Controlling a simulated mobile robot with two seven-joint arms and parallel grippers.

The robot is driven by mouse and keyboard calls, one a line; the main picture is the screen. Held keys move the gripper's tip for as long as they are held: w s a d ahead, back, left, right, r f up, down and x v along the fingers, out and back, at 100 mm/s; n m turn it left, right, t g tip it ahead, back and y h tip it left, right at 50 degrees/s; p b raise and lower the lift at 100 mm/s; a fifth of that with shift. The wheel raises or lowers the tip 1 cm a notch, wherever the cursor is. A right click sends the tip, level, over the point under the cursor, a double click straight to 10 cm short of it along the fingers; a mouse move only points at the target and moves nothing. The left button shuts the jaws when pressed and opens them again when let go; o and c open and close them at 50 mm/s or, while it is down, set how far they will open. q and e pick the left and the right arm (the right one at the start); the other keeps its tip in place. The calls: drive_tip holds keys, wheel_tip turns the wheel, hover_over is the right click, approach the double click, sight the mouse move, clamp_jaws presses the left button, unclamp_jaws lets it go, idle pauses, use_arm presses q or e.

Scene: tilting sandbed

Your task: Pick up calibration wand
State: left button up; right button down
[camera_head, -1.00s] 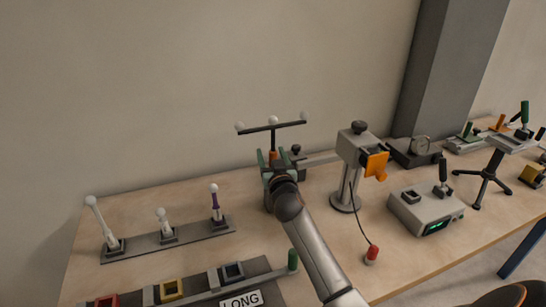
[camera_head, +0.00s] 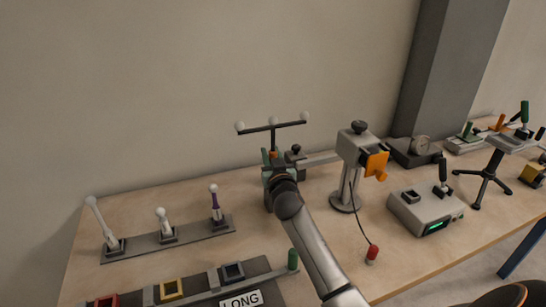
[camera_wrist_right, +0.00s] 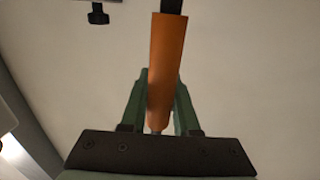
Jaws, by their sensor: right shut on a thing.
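The calibration wand (camera_head: 273,128) stands upright at the back of the table, with a dark T-shaped bar, pale balls along its top and an orange handle. In the right wrist view the orange handle (camera_wrist_right: 165,65) runs up between the green fingers. My right gripper (camera_head: 270,158) is shut on this handle, and its fingers also show in the right wrist view (camera_wrist_right: 160,90). The gripper and arm hide the handle's lower end in the head view, so I cannot tell what it rests in. My left gripper is not in view.
A grey stand with an orange clamp (camera_head: 359,150) is close on the right, its bar reaching toward the wand. A rack of white-tipped rods (camera_head: 165,240) lies left. A grey box with a green display (camera_head: 425,212) stands right. The wall is close behind.

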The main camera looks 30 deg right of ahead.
drive_tip(key=shift+r, duration=0.15)
wheel_tip(320, 180, up, 19)
drive_tip(key=p, duration=0.9)
drive_tip(key=shift+p, duration=0.35)
drive_tip(key=shift+f, duration=0.2)
